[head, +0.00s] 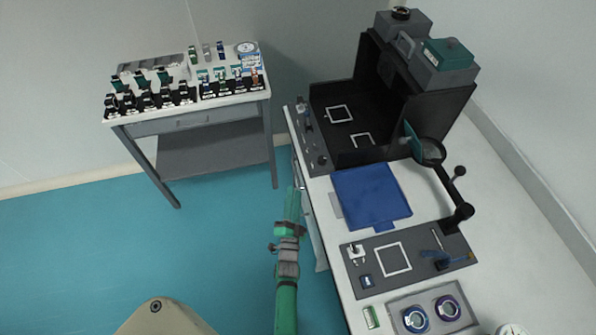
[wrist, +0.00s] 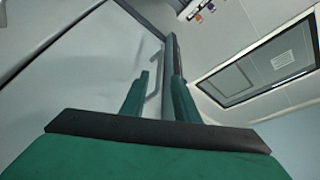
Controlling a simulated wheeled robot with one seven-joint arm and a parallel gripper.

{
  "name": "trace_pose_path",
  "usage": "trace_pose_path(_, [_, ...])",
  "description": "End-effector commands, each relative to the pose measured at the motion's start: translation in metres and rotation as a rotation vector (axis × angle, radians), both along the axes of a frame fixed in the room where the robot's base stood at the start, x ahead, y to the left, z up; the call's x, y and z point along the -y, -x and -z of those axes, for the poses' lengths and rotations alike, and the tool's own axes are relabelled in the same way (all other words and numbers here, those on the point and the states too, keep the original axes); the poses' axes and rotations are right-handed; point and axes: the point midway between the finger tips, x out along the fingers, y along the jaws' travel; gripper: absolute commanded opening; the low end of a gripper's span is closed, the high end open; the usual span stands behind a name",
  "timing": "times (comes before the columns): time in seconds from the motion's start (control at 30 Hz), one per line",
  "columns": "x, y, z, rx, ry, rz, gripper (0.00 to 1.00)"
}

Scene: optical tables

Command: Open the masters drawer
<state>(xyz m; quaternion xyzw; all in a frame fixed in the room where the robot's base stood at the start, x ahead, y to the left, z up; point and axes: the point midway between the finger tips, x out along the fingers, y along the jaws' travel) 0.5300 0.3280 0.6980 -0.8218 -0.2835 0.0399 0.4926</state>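My green arm reaches up the middle of the head view, and my gripper (head: 292,200) is beside the front side of the white bench. In the wrist view my gripper's two green fingers (wrist: 158,88) are apart, pointing at a pale grey drawer front (wrist: 95,75). A thin grey bar handle (wrist: 153,82) shows between the fingers; I cannot tell whether they touch it. The drawer looks shut. No label reading "masters" is legible. In the head view the bench's front panels (head: 313,232) show only as a narrow strip, partly hidden by my arm.
The bench top holds a blue mat (head: 371,194), a black enclosure (head: 335,105), a magnifier on an arm (head: 430,151) and a grey plate (head: 430,248). A side table (head: 205,105) with its own drawer (head: 160,126) stands at the back left. Blue floor (head: 225,225) between is clear.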

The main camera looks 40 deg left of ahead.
Motion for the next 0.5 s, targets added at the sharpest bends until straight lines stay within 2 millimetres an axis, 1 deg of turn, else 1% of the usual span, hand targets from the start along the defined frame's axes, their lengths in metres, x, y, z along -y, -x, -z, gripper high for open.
trace_pose_path(0.3, [-0.028, -0.046, -0.012, 0.001, 0.002, -0.001, 0.28])
trace_pose_path(0.5, [-0.041, -0.069, -0.018, 0.000, 0.003, -0.001, 0.28])
